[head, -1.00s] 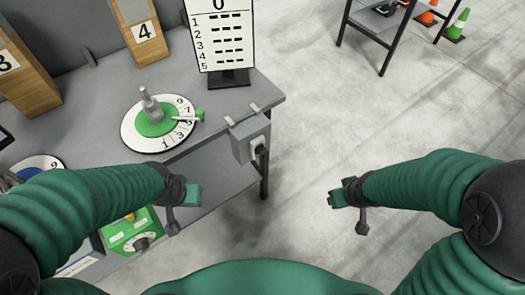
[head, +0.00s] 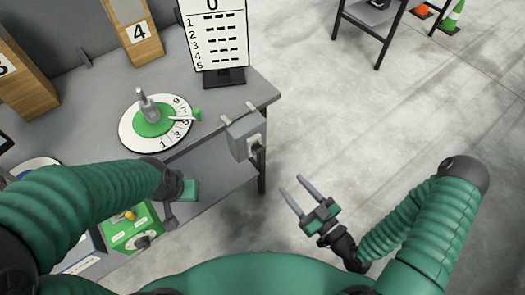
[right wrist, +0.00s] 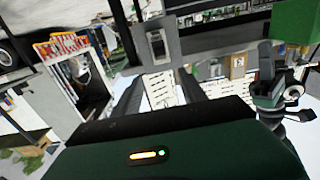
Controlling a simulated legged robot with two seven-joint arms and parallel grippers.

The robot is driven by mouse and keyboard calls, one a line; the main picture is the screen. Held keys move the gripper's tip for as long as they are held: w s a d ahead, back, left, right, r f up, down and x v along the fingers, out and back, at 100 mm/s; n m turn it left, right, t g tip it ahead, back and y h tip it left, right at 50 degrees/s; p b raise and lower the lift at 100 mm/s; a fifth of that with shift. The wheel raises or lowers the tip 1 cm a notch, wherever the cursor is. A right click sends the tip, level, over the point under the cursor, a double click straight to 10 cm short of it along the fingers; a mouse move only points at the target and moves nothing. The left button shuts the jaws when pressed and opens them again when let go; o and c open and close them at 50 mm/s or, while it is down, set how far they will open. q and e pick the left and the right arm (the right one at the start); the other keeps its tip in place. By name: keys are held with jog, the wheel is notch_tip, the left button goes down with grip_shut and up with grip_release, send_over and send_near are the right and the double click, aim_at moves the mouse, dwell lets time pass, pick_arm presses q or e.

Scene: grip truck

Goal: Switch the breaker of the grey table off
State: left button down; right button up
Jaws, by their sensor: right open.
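The breaker (head: 246,135) is a small grey box fixed to the right edge of the grey table (head: 95,122), with a light plate and dark part on its right face. In the right wrist view, a grey box with a light switch plate (right wrist: 157,45), apparently the breaker, shows beyond the fingers. My right gripper (head: 293,186) is open and empty, to the right of and below the breaker in the head view, apart from it. My left gripper (head: 178,200) is over the table's lower shelf; its fingers are not clear. The switch's position is too small to tell.
On the table stand a white numbered dial (head: 150,137) with a green centre, a score board (head: 214,38) and a wooden block marked 4 (head: 133,32). A green box (head: 132,232) sits lower left.

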jog(key=b, duration=0.3)
send_near(261, 151)
jog(key=x, duration=0.9)
jog(key=shift+w+a, duration=0.1)
jog(key=shift+w, duration=0.1)
jog(key=shift+c, duration=0.3)
grip_shut()
